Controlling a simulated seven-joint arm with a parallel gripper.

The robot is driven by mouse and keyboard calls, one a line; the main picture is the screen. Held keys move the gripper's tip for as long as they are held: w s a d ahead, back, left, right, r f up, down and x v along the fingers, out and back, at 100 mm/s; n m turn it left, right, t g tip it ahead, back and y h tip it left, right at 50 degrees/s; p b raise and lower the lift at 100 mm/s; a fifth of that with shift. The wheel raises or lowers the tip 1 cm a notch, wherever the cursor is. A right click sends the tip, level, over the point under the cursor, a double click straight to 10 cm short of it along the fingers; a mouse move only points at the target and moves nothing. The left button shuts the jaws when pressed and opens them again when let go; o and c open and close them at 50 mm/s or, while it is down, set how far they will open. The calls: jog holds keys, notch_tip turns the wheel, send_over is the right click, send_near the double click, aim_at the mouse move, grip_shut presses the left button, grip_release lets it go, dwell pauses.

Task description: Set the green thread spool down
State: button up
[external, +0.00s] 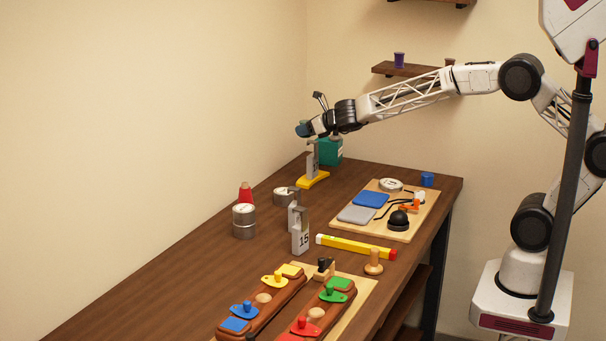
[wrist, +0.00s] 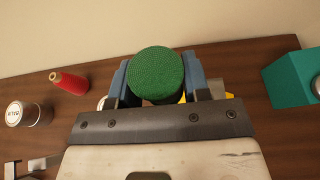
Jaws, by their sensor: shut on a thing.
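The green thread spool (wrist: 156,75) is between the two blue fingers of my gripper (wrist: 159,80) in the wrist view, with its round wound side facing the camera. My gripper is shut on it. In the external view my gripper (external: 304,129) is raised above the far end of the wooden table (external: 180,255), near the wall. The spool is hard to make out there, as the gripper covers most of it. What lies straight below the spool is partly hidden in the wrist view.
A teal box (external: 329,151) and a grey weight on a yellow base (external: 313,180) stand close below my gripper. A red spool (external: 245,193), metal tins (external: 244,221) and numbered weights (external: 300,238) stand nearer. Bare tabletop lies along the left.

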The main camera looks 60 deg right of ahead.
jog(key=s+a+f+n+g+y, duration=0.1)
jog(key=s+a+f+n+y, duration=0.2)
jog(key=s+a, duration=0.75)
jog(key=s+a+f+n+g+y, duration=0.1)
jog(key=s+a+f+n+y, duration=0.15)
jog(key=s+a, duration=0.85)
jog(key=s+a+f+n+g+y, duration=0.1)
jog(key=s+a, duration=0.3)
jog(key=s, duration=0.4)
jog(key=s+a+f+n+y, duration=0.2)
jog(key=s+a+f, duration=0.2)
jog(key=s, duration=0.4)
jog(key=s+a+f+n+g+y, duration=0.1)
jog(key=s+a+f+y, duration=0.1)
jog(key=s+a, duration=0.4)
jog(key=shift+s+a+f+n+g, duration=0.1)
jog(key=shift+s+a+n+g, duration=0.05)
jog(key=shift+s, duration=0.55)
jog(key=shift+s+a+f+n+g, duration=0.1)
jog(key=shift+s+g, duration=0.05)
jog(key=shift+s, duration=0.5)
jog(key=w+a, duration=0.3)
jog(key=w, duration=0.1)
jog(key=w+a+f, duration=0.1)
jog(key=w+a, duration=0.2)
jog(key=w, duration=0.1)
jog(key=w+a, duration=0.3)
jog(key=w, duration=0.2)
jog(key=shift+a+f, duration=0.1)
jog(key=shift+f, duration=0.15)
